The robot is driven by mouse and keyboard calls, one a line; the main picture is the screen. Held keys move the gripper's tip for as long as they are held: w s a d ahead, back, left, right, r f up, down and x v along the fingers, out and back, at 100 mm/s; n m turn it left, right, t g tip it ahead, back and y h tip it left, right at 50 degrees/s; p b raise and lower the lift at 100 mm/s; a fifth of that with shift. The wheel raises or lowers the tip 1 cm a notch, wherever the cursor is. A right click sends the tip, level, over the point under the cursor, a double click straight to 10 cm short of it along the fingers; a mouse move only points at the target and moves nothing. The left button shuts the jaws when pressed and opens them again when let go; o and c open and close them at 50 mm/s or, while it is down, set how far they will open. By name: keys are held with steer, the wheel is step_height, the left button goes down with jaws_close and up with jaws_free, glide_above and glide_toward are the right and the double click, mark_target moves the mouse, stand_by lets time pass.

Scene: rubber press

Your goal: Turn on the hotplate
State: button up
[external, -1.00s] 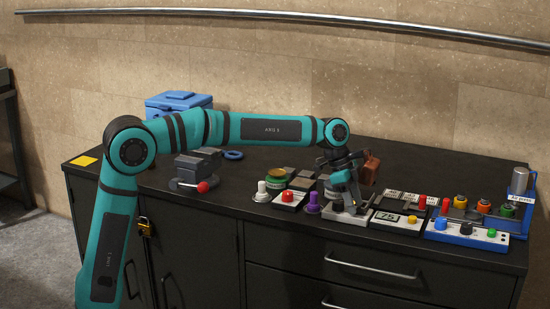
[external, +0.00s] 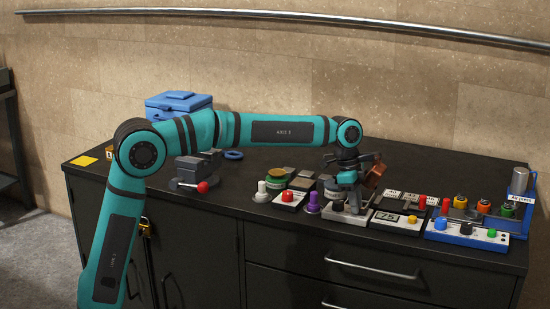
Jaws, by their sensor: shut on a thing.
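My gripper (external: 351,207) points down over a low grey unit (external: 340,216) on the right half of the black bench top. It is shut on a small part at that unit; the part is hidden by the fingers. A brown block (external: 374,177) sits tilted just right of my wrist; I cannot tell whether it is joined to it. A flat unit with a display reading 75 (external: 386,217) and a yellow knob (external: 412,219) stands just right of the gripper. No label shows which unit is the hotplate.
A purple knob (external: 313,199), a red-button box (external: 289,198) and a white knob (external: 262,190) stand left of the gripper. A blue panel with knobs (external: 466,232) and a blue rack (external: 519,203) are at right. A vise (external: 195,167) stands farther left.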

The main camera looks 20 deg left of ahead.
steer(key=shift+d+r+y, duration=0.1)
steer(key=shift+d+y, duration=0.2)
steer(key=shift+y, duration=0.6)
steer(key=o, duration=1)
steer(key=r, duration=1.1)
steer(key=a+r, duration=0.1)
steer(key=r, duration=0.5)
steer(key=shift+r, duration=0.15)
steer(key=shift+a, duration=0.1)
